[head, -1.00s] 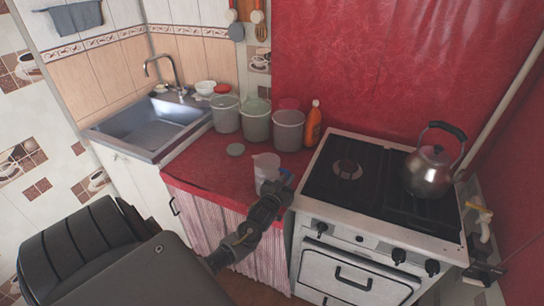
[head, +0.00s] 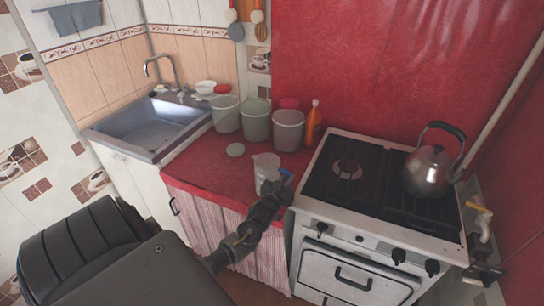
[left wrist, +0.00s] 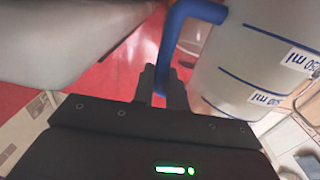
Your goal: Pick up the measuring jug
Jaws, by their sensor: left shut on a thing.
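The measuring jug (head: 266,168) is a translucent whitish jug with a blue handle, at the front of the red counter, left of the stove. In the left wrist view the jug (left wrist: 255,65) fills the right side, showing blue lines and "ml" labels. My left gripper (head: 281,184) reaches it from the front right. In the left wrist view its fingers (left wrist: 162,85) are shut on the blue handle (left wrist: 173,45). The jug looks upright; I cannot tell whether its base touches the counter. My right gripper is not in view.
Several grey-green canisters (head: 257,120) and an orange bottle (head: 313,124) stand behind the jug. The stove (head: 345,207) with a metal kettle (head: 428,171) is at right, the sink (head: 150,136) at left. Bare red counter (head: 203,165) lies left of the jug.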

